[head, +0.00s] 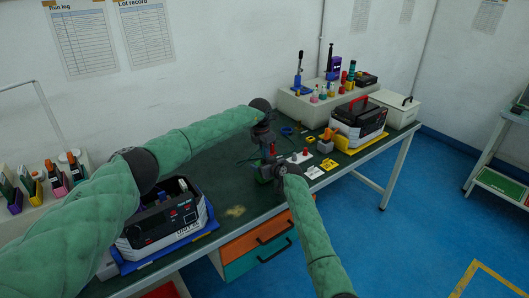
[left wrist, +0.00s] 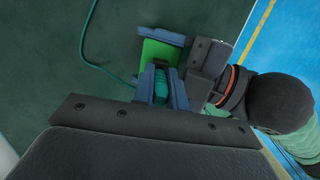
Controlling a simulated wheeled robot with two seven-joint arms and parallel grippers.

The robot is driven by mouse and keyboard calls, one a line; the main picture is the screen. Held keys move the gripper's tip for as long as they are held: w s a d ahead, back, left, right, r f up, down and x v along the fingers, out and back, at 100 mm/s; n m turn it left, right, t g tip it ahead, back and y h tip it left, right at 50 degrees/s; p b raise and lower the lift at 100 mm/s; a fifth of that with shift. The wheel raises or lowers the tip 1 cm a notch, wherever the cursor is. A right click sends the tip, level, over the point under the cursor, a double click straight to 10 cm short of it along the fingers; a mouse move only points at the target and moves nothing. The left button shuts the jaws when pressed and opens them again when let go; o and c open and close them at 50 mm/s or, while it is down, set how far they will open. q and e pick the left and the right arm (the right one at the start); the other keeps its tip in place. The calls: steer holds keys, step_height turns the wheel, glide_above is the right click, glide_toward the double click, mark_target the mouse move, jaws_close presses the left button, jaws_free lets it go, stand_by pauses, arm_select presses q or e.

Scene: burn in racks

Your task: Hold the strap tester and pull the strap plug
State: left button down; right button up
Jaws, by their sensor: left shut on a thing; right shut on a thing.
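In the left wrist view, my left gripper (left wrist: 162,88) is shut on a teal ribbed piece, which looks like the strap plug (left wrist: 161,84). Just beyond it is a flat bright green body, which looks like the strap tester (left wrist: 158,53). My right gripper (left wrist: 165,42) is shut on that body from the right. The plug lies right against the tester; I cannot tell whether it is seated. A thin teal cord (left wrist: 88,50) loops off to the left. In the head view, my left gripper (head: 266,151) and right gripper (head: 266,171) meet above the bench, hiding most of both objects.
The dark green bench (head: 232,190) lies below. A black-and-white unit (head: 165,222) in a blue tray stands front left. Another unit (head: 360,125) with a red handle stands on a yellow base at right. A raised rack holds bottles behind.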

arm_select(q)
steer(key=shift+r, duration=0.25)
stand_by(0.4)
steer(key=shift+r, duration=0.9)
arm_select(e)
steer(key=o, duration=1.2)
